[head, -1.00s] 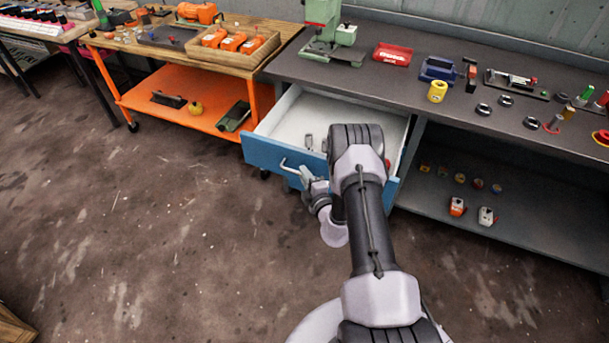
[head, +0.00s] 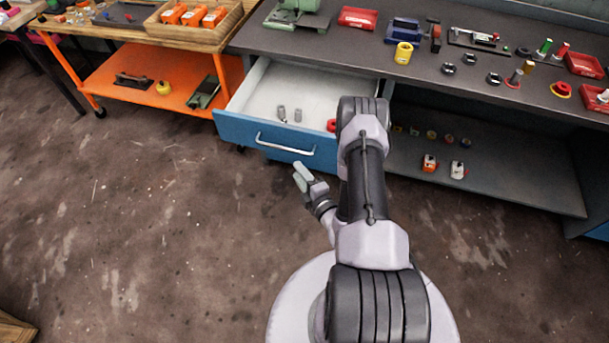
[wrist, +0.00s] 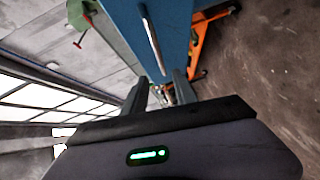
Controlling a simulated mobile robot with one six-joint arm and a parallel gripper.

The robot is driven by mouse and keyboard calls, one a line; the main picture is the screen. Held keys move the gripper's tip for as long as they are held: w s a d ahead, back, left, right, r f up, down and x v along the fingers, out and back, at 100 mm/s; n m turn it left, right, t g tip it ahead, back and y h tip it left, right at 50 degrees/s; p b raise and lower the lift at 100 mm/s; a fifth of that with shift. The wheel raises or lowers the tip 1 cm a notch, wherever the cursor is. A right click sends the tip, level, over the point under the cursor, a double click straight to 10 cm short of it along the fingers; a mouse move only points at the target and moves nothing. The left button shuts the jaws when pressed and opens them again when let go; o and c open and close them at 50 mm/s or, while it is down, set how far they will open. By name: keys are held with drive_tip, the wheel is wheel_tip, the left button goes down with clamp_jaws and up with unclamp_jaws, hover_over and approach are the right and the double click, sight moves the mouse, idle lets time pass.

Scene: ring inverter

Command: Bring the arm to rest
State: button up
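My gripper (head: 303,178) hangs in front of the open blue drawer, a little below its bar handle (head: 285,145) in the head view, apart from it. In the wrist view my gripper's two fingers (wrist: 160,92) stand apart with a gap between them, and nothing is held. The blue drawer front (head: 235,127) is pulled out from under the dark workbench. My arm is bent, its upper links crossing in front of the drawer's right end and hiding part of it. The wrist view looks sideways past the blue front (wrist: 168,22) and its handle (wrist: 152,40).
The drawer holds two small grey cylinders (head: 290,114) and a red part (head: 331,125). An orange cart (head: 140,65) stands at the left. The workbench (head: 340,50) carries several parts, with a lower shelf (head: 500,165) at right. The floor (head: 150,230) at left is clear.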

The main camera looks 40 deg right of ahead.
drive_tip(key=s, duration=0.3)
drive_tip(key=shift+s+a+r, duration=0.25)
